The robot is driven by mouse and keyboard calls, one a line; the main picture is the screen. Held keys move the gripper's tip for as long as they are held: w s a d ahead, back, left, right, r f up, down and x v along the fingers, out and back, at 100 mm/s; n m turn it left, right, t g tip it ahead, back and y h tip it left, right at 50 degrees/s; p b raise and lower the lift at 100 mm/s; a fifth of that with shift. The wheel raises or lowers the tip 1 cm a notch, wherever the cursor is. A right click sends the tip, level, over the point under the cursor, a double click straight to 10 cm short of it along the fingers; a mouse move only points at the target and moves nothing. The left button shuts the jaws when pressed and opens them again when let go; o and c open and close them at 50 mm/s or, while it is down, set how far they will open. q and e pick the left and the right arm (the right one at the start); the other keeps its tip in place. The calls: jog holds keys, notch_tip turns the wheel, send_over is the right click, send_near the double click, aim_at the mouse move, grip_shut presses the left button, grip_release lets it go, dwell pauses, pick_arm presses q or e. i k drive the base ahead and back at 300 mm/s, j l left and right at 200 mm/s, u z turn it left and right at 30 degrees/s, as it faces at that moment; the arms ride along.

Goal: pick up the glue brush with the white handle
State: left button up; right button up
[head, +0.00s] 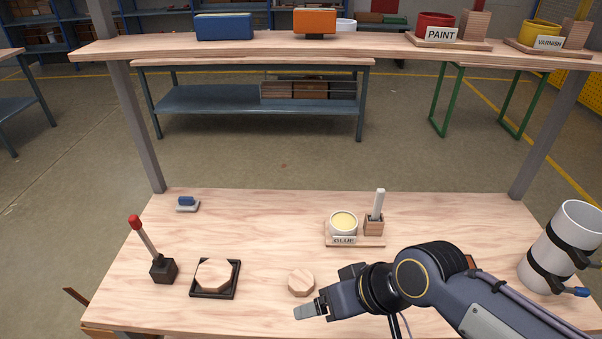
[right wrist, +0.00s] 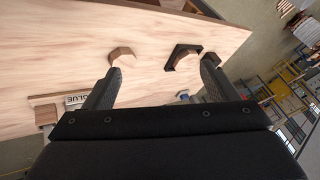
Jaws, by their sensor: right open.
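The glue brush with the white handle (head: 378,203) stands nearly upright in a small wooden holder (head: 374,227). The holder is on a wooden base (head: 356,243) beside a white pot of pale yellow glue (head: 343,226) labelled GLUE. The GLUE label (right wrist: 76,99) also shows in the right wrist view, beside a finger; I cannot clearly make out the brush there. My right gripper (head: 311,310) is low over the table front, in front and left of the brush and apart from it. In the right wrist view the gripper (right wrist: 160,80) is open, with nothing between its fingers. My left gripper is not in view.
An octagonal wooden piece (head: 301,282) lies by my right gripper. Another (head: 215,273) lies in a black frame (head: 237,283). A red-tipped stick (head: 146,238) stands in a black block at left. A strapped white cylinder (head: 566,242) is at right. A shelf (head: 350,46) spans above.

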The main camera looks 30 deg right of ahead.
aim_at(381, 193)
jog(key=z, duration=1.65)
